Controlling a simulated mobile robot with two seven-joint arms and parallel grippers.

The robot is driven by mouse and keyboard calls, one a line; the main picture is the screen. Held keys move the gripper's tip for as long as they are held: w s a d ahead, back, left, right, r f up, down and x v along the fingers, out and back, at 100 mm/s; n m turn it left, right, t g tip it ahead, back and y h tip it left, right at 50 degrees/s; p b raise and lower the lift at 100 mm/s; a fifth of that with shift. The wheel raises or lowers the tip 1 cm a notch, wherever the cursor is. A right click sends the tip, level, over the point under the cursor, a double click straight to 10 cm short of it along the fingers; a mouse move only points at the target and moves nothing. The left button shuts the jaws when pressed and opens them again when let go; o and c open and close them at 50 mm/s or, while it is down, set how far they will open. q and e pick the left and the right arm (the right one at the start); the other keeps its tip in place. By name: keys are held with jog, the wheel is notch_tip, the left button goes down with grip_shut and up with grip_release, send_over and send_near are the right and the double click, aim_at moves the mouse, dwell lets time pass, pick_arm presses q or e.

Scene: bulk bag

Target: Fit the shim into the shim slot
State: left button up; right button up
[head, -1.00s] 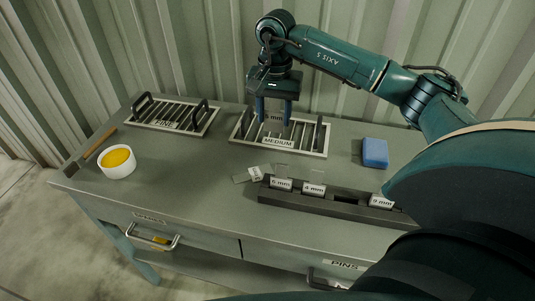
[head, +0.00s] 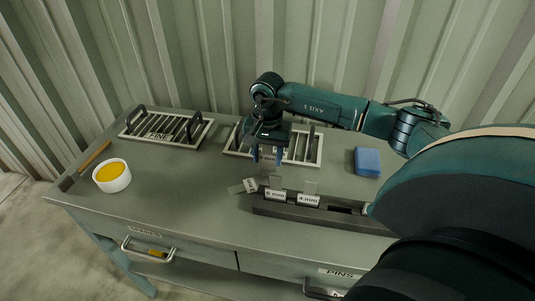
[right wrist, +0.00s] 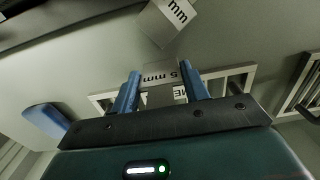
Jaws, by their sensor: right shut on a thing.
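My right gripper (head: 267,156) is shut on a thin grey shim, held above the table between the MEDIUM tray and the dark shim rack. In the right wrist view the shim (right wrist: 160,75) carries a "5 mm" label and sits between the blue fingers (right wrist: 160,90). The dark shim rack (head: 290,212) runs along the table's front, with shims labelled "6 mm" (head: 275,195) and "4 mm" (head: 308,199) upright in it. A dark open slot (head: 341,210) shows right of the 4 mm shim. The rack's right end is hidden by my arm. My left gripper is not in view.
A loose labelled shim (head: 249,185) lies left of the rack, close to the held one. The MEDIUM tray (head: 317,158) and FINE tray (head: 202,138) stand behind. A blue block (head: 367,161) is at right; a white bowl with yellow contents (head: 112,178) is at left.

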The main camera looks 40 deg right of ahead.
jog(key=shift+f, duration=0.25)
jog(key=o, duration=1)
jog(key=shift+r, duration=0.15)
